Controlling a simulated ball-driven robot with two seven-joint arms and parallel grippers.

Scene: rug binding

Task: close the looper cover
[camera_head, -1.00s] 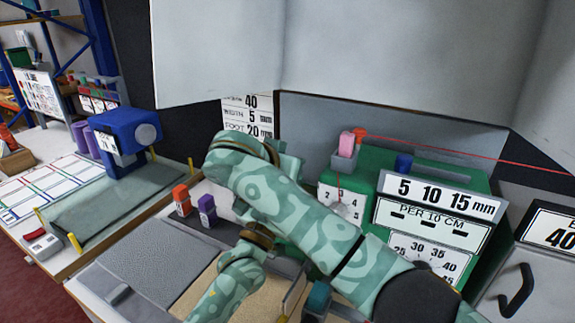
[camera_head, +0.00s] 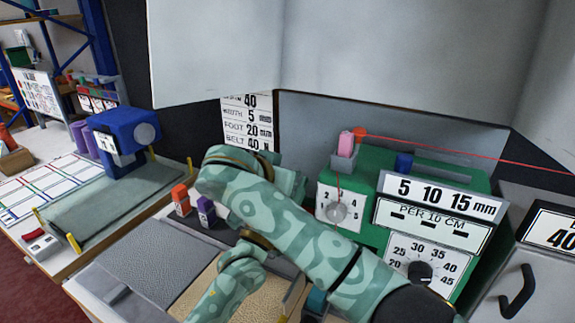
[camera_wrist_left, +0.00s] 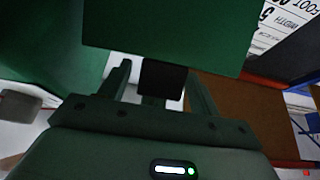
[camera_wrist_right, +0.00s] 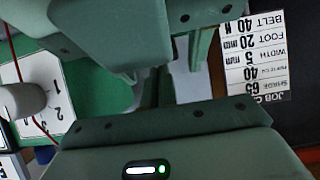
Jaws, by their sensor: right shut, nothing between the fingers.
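In the left wrist view a large green panel (camera_wrist_left: 165,25) fills the top; I cannot tell whether it is the looper cover. A dark block (camera_wrist_left: 162,78) shows below it, in line with the gap between the spread fingers of my left gripper (camera_wrist_left: 158,72). I see no sure contact. My right gripper (camera_wrist_right: 180,78) is shut and empty, close to the green machine (camera_wrist_right: 120,90). In the head view the green machine (camera_head: 470,180) stands at the right. My patterned arm (camera_head: 290,225) crosses in front of it and hides its lower left side.
Orange (camera_head: 181,201) and purple (camera_head: 206,211) spools stand left of my arm. A white dial (camera_head: 338,212) and a black knob (camera_head: 420,271) are on the machine's front. A job card (camera_head: 247,120) hangs behind. A red thread (camera_head: 460,155) runs right from the machine.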

